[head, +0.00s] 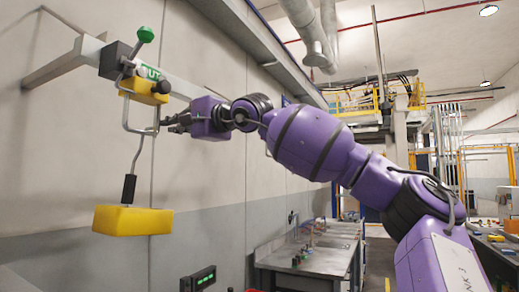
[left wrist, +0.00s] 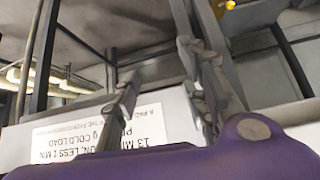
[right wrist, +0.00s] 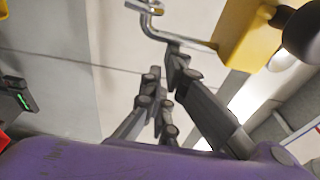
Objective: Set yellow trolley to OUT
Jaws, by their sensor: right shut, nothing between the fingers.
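The yellow trolley (head: 146,88) hangs on a grey rail (head: 185,84) by the wall, at the upper left of the head view. It also shows in the right wrist view (right wrist: 238,32). A green label (head: 152,73) that seems to read OUT is partly covered beside it. A bent metal hanger (head: 126,112) runs down from the trolley, and a yellow block (head: 132,220) hangs below. My right gripper (head: 172,122) is shut and empty, close to the hanger's right side; contact cannot be told. My left gripper (left wrist: 160,62) shows only in its wrist view, open and empty.
A green-knobbed lever (head: 145,34) stands on a dark box (head: 114,60) at the rail. A metal bench (head: 300,258) and a green-lit display (head: 198,279) are below. A printed white sign (left wrist: 95,125) is behind my left gripper.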

